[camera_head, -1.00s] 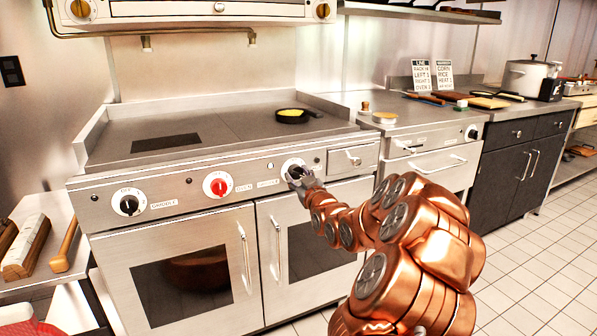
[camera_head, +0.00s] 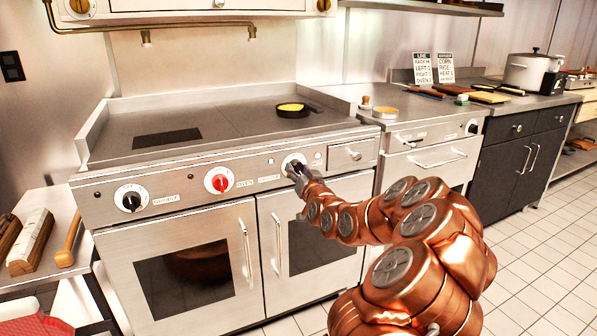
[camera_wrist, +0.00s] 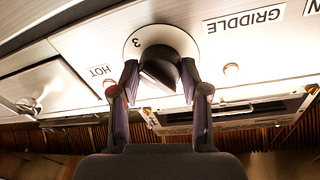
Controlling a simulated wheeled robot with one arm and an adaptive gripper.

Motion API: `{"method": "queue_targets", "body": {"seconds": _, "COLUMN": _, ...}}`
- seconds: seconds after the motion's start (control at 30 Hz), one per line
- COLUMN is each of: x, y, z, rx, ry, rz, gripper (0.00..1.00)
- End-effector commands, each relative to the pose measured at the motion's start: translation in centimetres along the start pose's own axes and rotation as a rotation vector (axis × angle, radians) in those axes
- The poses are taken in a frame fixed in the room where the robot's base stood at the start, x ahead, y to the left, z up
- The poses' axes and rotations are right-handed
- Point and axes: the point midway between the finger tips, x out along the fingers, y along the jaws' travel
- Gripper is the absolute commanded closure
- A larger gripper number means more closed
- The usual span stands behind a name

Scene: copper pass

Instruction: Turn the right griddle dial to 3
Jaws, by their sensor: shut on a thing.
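The right griddle dial is a black knob on a round white plate (camera_head: 291,159) on the range's front panel. My gripper (camera_head: 296,172) is at it and hides much of it in the head view. In the wrist view, which is upside down, my gripper (camera_wrist: 160,88) has its two fingers on either side of the black knob (camera_wrist: 160,68), shut on it. A "3" shows on the white plate (camera_wrist: 165,37), to the left of the knob. Which mark the pointer meets is hard to tell.
The red dial (camera_head: 219,180) and left griddle dial (camera_head: 131,198) are on the same panel. "HOT" and "GRIDDLE" labels flank the held dial. A black pan (camera_head: 292,112) with yellow food sits on the griddle. Oven door handles (camera_head: 245,247) stick out below.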

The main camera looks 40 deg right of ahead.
Motion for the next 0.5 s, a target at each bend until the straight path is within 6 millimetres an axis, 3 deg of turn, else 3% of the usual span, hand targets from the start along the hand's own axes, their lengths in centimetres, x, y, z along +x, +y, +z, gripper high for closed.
{"method": "queue_targets", "body": {"seconds": 0.37, "x": 0.00, "y": -0.09, "z": 0.14, "rx": 0.005, "ry": -0.003, "rz": -0.001, "gripper": 0.89}}
{"method": "queue_targets", "body": {"seconds": 0.4, "x": 0.00, "y": -0.09, "z": 0.13, "rx": 0.005, "ry": -0.003, "rz": -0.001, "gripper": 0.53}}
{"method": "queue_targets", "body": {"seconds": 0.5, "x": 0.00, "y": -0.07, "z": 0.10, "rx": 0.005, "ry": -0.002, "rz": -0.001, "gripper": 0.42}}
